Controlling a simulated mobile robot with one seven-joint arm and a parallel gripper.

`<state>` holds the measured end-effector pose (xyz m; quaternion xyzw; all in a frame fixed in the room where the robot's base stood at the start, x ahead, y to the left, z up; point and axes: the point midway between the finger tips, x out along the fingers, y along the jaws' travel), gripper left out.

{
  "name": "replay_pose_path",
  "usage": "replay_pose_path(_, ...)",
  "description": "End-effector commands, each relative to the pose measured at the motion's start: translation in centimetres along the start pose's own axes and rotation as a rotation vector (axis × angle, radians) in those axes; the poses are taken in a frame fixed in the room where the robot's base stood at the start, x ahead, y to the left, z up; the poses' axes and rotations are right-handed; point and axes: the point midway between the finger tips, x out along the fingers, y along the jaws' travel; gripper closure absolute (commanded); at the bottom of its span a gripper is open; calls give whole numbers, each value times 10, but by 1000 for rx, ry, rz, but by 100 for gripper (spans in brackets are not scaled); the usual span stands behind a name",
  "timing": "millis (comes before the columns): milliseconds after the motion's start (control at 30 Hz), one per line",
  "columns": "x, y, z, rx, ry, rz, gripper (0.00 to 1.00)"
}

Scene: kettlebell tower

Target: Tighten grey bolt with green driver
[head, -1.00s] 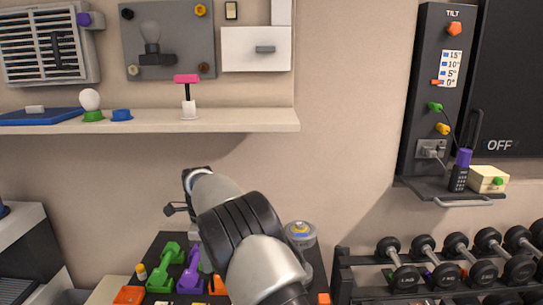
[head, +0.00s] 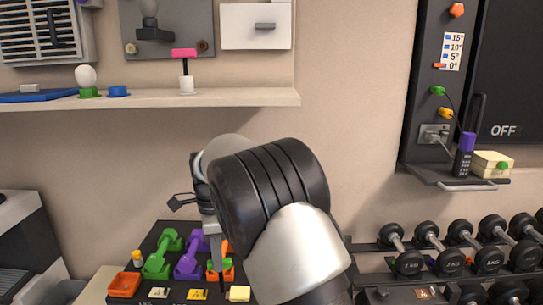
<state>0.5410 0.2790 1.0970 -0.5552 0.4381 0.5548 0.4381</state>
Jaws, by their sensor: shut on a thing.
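My gripper (head: 214,255) reaches down over the black rack at the lower left, with its fingers partly hidden by my arm. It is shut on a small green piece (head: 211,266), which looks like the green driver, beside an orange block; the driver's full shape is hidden. A larger green dumbbell-shaped tool (head: 163,254) lies to the left. A dull greyish bolt (head: 130,48), which may be the grey bolt, is at the lower left of the grey wall panel (head: 170,47). A brown bolt (head: 202,46) is at that panel's lower right.
A purple tool (head: 189,257) and an orange tray (head: 124,285) are in the black rack. The shelf (head: 230,97) above holds a bulb and a pink-topped item (head: 185,54). Dumbbells (head: 428,235) stand at the lower right. The wall between is bare.

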Motion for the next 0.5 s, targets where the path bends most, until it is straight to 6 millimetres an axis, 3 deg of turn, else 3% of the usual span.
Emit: replay_pose_path(500, -17, -1, 0, 2, 0, -1, 100)
